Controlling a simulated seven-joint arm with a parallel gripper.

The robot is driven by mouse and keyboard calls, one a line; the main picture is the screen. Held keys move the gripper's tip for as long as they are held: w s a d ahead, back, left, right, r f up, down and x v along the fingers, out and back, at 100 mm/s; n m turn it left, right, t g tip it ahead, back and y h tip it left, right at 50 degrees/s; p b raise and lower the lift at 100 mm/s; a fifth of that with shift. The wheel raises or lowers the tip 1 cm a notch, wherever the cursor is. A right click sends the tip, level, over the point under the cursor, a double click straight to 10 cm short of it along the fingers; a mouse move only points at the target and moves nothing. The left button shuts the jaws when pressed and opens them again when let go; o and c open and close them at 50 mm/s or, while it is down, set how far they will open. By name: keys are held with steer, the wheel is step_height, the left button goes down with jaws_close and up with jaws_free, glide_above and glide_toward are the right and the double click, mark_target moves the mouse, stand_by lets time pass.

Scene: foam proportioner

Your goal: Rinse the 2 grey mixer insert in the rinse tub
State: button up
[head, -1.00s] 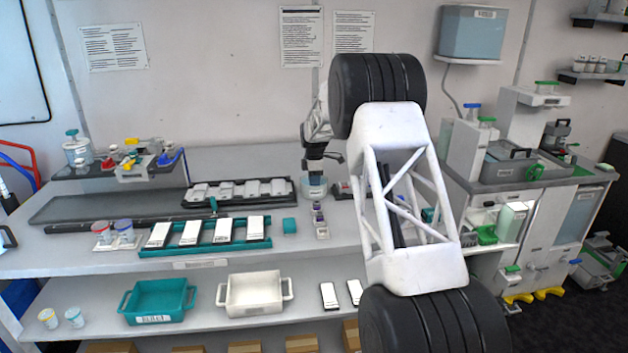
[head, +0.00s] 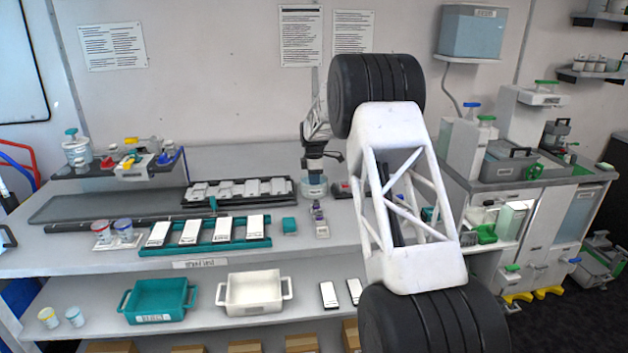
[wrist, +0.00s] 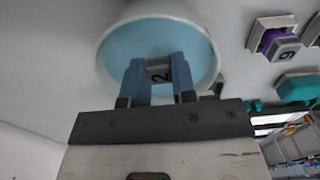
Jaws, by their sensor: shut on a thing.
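My gripper (wrist: 157,82) is shut on the grey mixer insert marked 2 (wrist: 158,73), which sits between its two blue-grey fingers. In the wrist view the insert is inside the outline of the round white rinse tub (wrist: 208,50), which holds light blue liquid. I cannot tell how deep the insert is or whether it touches the liquid. In the head view my gripper (head: 316,172) is small and points down at the tub (head: 314,191) on the bench. The insert is too small to make out there.
A purple piece marked 9 (wrist: 283,45) sits in a holder beside the tub. A teal block (head: 289,225) and a teal rack (head: 150,250) with white cartridges stand nearby. A dark tray (head: 240,204) lies left of the tub. My arm hides the bench to the right.

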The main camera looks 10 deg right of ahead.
steer(key=shift+w, duration=0.55)
steer(key=shift+s, duration=0.4)
stand_by(0.9)
stand_by(0.4)
steer(key=shift+r, duration=4.5)
